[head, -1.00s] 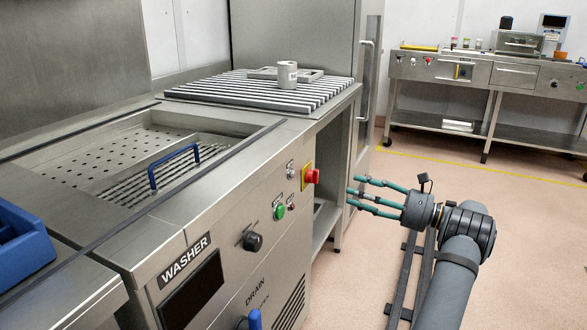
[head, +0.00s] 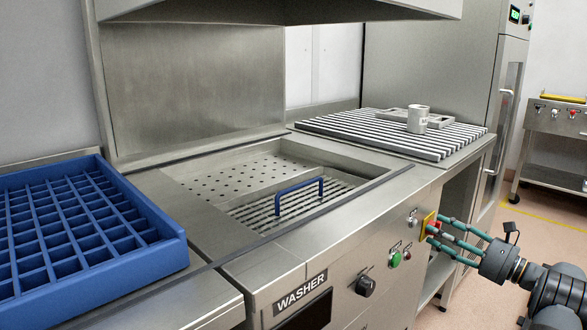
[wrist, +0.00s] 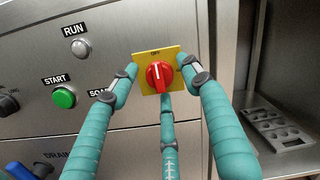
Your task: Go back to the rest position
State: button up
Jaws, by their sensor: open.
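My gripper (head: 440,233) has several teal fingers, spread and empty, at the right of the washer's front panel (head: 340,275). The red rotary switch (head: 431,227) on a yellow plate is close to the fingertips in the head view. In the wrist view my gripper (wrist: 160,80) points at the panel, with fingers on both sides of the red switch (wrist: 160,76) and one below it. The switch's white mark points up towards OFF. I cannot tell whether any finger touches it.
A green START button (wrist: 64,97) and a dark knob (head: 365,285) are left of the switch. A blue divided rack (head: 90,235) stands at the left. A blue handle (head: 300,195) rises from the basin. A grey cup (head: 418,118) stands on the slatted top. Floor (head: 520,240) shows at right.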

jog(key=shift+f, duration=0.1)
jog(key=v, duration=1.2)
jog(key=x, duration=1.2)
jog(key=shift+w+a+r, duration=0.1)
jog(key=shift+a+r, duration=0.05)
jog(key=shift+r, duration=0.05)
jog(key=shift+s+d+m+h+p, duration=0.25)
jog(key=shift+s+m+h+p, duration=0.15)
jog(key=shift+m+p, duration=2.5)
jog(key=shift+s+d+m+h+p, duration=0.2)
jog(key=shift+s+m+h+p, duration=0.2)
jog(key=shift+m+p, duration=2.5)
jog(key=shift+s+d+m+h+p, duration=0.35)
jog(key=shift+m+p, duration=1.8)
jog(key=shift+m, duration=1.45)
jog(key=shift+a+r, duration=0.1)
jog(key=shift+r, duration=0.05)
